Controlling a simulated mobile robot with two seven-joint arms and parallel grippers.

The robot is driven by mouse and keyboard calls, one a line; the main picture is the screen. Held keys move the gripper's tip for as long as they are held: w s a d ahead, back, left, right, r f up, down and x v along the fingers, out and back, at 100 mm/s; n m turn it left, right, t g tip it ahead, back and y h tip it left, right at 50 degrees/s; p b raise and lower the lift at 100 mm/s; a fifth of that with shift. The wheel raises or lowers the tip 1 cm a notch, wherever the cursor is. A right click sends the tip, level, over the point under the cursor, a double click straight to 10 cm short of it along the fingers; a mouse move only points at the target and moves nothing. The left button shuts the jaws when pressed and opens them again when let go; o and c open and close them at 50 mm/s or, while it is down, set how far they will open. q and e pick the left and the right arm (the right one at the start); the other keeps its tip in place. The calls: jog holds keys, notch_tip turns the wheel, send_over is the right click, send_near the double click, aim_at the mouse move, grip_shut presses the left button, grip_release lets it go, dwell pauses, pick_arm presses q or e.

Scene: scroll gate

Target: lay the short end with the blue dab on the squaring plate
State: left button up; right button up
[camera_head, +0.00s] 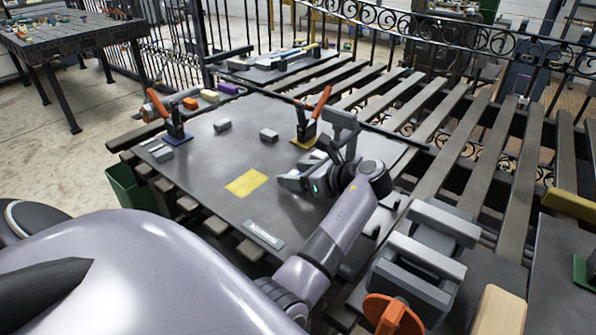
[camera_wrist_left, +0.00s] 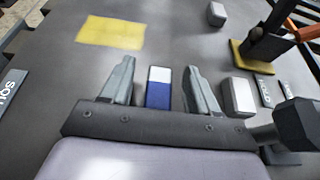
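My left gripper (camera_head: 305,178) is low over the grey steel top (camera_head: 215,185). The left wrist view shows its two fingers (camera_wrist_left: 160,90) spread apart. A short block with a white top and a blue face (camera_wrist_left: 158,88) stands between them, with a gap on each side. In the head view I cannot make this block out at the gripper. A small label plate (camera_head: 263,235) lies near the top's front edge; in the left wrist view its letters begin "SQU" (camera_wrist_left: 10,86). A yellow patch (camera_head: 246,182) is marked left of the gripper. My right gripper is not in view.
A pale block (camera_wrist_left: 238,97) stands just outside the right finger. Orange-handled clamps stand on a yellow base (camera_head: 304,143) and a blue base (camera_head: 177,139). Loose grey blocks (camera_head: 268,134) (camera_head: 222,125) lie between them. A grey vise (camera_head: 418,262) is at right. The middle left is clear.

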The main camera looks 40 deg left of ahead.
pick_arm(q)
notch_tip(320, 180, up, 20)
jog(key=p, duration=0.2)
dwell(0.4)
dwell(0.5)
